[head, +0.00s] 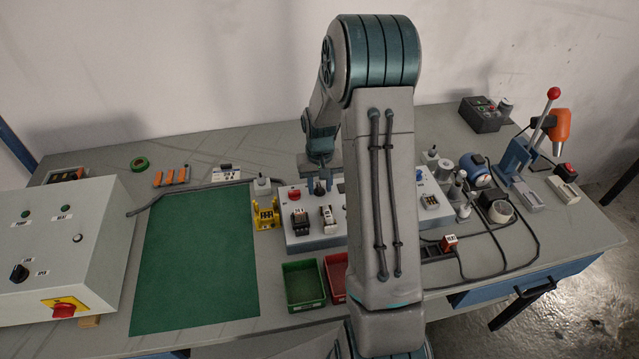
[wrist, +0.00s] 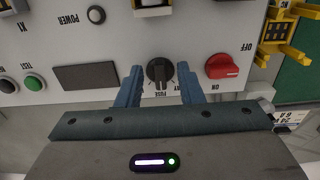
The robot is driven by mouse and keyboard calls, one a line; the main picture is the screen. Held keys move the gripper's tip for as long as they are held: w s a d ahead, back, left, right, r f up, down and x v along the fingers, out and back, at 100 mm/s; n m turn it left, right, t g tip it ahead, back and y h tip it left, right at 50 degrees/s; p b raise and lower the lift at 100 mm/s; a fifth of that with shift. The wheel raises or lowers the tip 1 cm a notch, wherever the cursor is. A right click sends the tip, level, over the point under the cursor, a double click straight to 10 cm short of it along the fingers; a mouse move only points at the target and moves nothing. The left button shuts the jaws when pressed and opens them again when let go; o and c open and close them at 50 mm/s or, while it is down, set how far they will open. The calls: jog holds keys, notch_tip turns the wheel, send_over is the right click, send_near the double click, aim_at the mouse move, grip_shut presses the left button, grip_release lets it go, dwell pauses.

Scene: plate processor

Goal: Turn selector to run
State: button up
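A black round selector knob (wrist: 160,73) with a raised grip bar sits on the light grey panel (wrist: 112,45), in the middle of the wrist view. Its bar lies roughly upright in the picture. A small label below it is upside down and partly cut off by my gripper. My gripper (wrist: 160,80) is open, with one blue finger on each side of the knob and a visible gap to it on both sides. In the head view my gripper (head: 320,179) points down over the panel's back edge, and the knob is mostly hidden there.
A red ON/OFF knob (wrist: 223,66) is close beside the right finger. A dark rectangular window (wrist: 86,76) and a green button (wrist: 34,83) lie to the left. A yellow holder (head: 265,213) stands left of the panel, beside a bare green mat (head: 195,255).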

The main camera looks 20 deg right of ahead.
grip_shut()
dwell(0.3)
jog(key=m+b, duration=0.2)
jog(key=m, duration=0.1)
jog(key=shift+w+f, duration=0.1)
jog(key=m+b, duration=0.1)
jog(key=m, duration=0.3)
jog(key=shift+a+m+b, duration=0.15)
jog(key=shift+m+b, duration=0.15)
jog(key=shift+b, duration=0.05)
jog(key=shift+w, duration=0.1)
dwell(0.4)
grip_release()
